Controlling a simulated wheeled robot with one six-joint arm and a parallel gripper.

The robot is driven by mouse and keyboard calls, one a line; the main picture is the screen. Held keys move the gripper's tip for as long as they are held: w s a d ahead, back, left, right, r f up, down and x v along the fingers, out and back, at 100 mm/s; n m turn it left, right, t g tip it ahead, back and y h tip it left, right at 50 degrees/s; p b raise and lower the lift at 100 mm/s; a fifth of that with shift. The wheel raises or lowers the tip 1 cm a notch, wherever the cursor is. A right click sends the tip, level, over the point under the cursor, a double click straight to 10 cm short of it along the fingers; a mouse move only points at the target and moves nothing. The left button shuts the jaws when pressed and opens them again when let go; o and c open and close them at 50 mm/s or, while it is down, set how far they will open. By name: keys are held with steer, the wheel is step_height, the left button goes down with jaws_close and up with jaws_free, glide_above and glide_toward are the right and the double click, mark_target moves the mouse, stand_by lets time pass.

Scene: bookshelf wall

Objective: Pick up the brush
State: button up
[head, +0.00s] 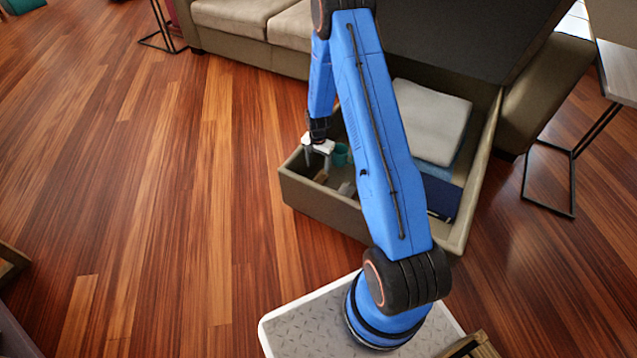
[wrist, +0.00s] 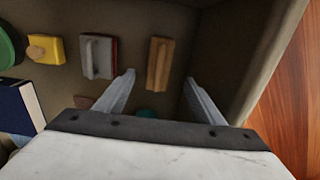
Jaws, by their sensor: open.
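A brown wooden block-shaped item (wrist: 159,64), which looks like the brush, lies in the storage box near its right wall in the wrist view. It shows small and brown in the head view (head: 321,176). My gripper (wrist: 160,77) is open and empty. Its two fingers point into the box, with the brown item showing just beyond and between the tips. In the head view my gripper (head: 317,160) hangs over the left corner of the box. I cannot tell how far the fingertips are above the item. No part of the brush looks gripped.
The box (head: 325,204) has raised walls close to my gripper. In the wrist view a grey-and-red item (wrist: 98,57), a yellow item (wrist: 45,49) and a dark blue book (wrist: 20,105) lie to the left. A teal cup (head: 341,155) stands near my gripper. A sofa (head: 240,20) stands behind.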

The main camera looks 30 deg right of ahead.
mark_target(319, 175)
steer(key=shift+d+f, duration=0.15)
steer(key=shift+f, duration=4.55)
steer(key=shift+w, duration=0.1)
steer(key=c, duration=1.3)
steer(key=shift+c, duration=0.2)
steer(key=shift+r, duration=0.1)
